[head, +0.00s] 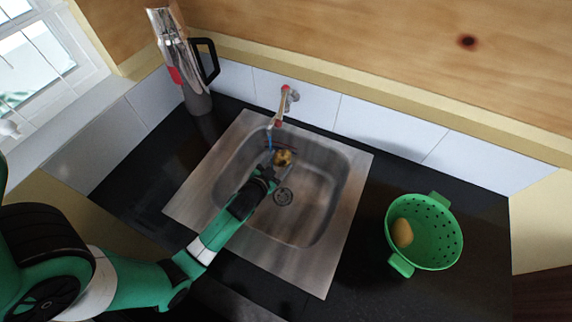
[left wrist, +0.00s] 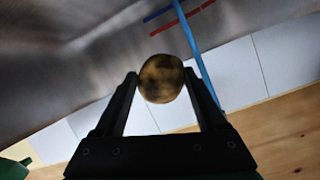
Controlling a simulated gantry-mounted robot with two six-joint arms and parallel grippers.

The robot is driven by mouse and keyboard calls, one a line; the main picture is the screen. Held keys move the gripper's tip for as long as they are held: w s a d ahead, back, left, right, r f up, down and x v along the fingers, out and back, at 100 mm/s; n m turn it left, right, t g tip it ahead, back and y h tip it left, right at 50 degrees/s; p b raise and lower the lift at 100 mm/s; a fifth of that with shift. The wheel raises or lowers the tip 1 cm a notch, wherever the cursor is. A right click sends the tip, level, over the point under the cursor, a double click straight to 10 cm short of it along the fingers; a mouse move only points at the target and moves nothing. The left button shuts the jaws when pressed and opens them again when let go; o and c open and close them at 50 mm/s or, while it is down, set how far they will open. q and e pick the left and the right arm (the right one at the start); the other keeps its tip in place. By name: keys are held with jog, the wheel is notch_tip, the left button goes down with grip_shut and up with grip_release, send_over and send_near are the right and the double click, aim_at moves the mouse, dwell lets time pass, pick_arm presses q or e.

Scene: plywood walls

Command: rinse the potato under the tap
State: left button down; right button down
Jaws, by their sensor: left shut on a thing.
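A brown potato with dark patches (head: 283,157) is held over the sink basin, below the tap (head: 282,104). My left gripper (head: 275,165) is shut on it; the left wrist view shows the potato (left wrist: 161,78) between the two fingertips. A blue stream of water (head: 269,140) comes down from the tap beside the potato. In the left wrist view the stream (left wrist: 195,55) passes just right of the potato; I cannot tell if it touches it. The steel sink (head: 318,262) is set in the dark counter. My right gripper is not in view.
A green colander (head: 440,232) holding a yellowish potato (head: 402,232) stands on the counter (head: 480,215) at the right. A metal jug with a black handle (head: 185,65) stands at the back left. Free counter lies between sink and colander.

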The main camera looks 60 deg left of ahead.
aim_at(274, 157)
pick_arm(q)
jog(key=a+p, duration=0.1)
jog(key=s+a+p, duration=0.1)
jog(key=shift+a, duration=0.35)
jog(key=shift+s+a+f+p, duration=0.2)
jog(key=shift+a+f+p, duration=0.2)
jog(key=shift+a+p, duration=0.15)
jog(key=shift+w+d+b, duration=0.25)
jog(key=shift+w+b, duration=0.35)
jog(key=shift+b, duration=0.05)
